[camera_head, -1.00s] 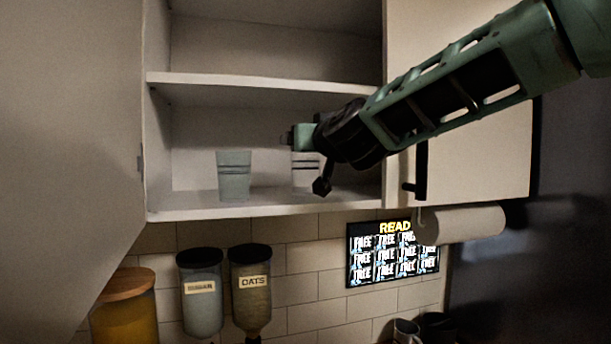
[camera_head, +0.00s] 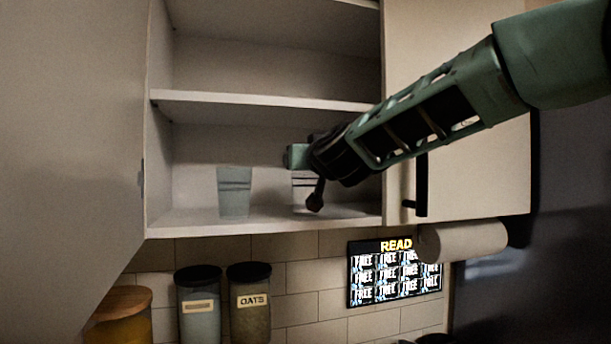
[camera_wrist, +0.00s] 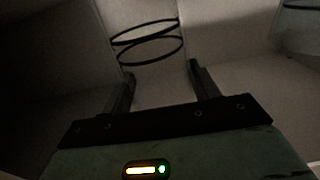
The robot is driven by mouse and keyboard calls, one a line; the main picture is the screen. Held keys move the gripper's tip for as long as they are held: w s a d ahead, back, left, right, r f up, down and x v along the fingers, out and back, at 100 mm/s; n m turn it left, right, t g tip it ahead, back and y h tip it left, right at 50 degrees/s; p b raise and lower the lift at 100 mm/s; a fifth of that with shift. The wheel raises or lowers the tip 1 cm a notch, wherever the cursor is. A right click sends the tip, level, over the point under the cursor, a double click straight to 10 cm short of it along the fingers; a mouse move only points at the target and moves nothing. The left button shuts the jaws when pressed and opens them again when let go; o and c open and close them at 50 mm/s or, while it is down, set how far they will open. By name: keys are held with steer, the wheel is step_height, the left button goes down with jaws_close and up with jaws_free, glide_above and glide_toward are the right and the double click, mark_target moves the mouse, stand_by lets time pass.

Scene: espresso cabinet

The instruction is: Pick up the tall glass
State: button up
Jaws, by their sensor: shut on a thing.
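A clear glass with two dark bands (camera_head: 303,183) is in the open cabinet, right of a similar banded glass (camera_head: 235,192). My gripper (camera_head: 312,190) reaches in from the right and partly covers it. In the wrist view, the banded glass (camera_wrist: 148,42) is between the two fingers of my gripper (camera_wrist: 160,78), which is shut on it. I take it as the tall glass. It looks upright; whether its base touches the shelf I cannot tell. The other glass stands upright on the shelf, apart from my gripper, and its edge shows at the wrist view's upper right (camera_wrist: 300,32).
The cabinet's lower shelf (camera_head: 190,222) holds the glasses; the shelf above (camera_head: 250,101) limits height. An open door (camera_head: 70,120) stands at left, and a closed door with a dark handle (camera_head: 421,185) at right. Jars (camera_head: 249,305) and a paper roll (camera_head: 465,241) are below.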

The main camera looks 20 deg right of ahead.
steer(key=shift+r, duration=0.15)
steer(key=s+r+p, duration=0.3)
steer(key=s+p, duration=0.1)
steer(key=s, duration=1.1)
steer(key=shift+r, duration=0.3)
steer(key=s+p, duration=0.2)
steer(key=p, duration=0.6)
steer(key=shift+s+f, duration=0.15)
steer(key=shift+s, duration=0.25)
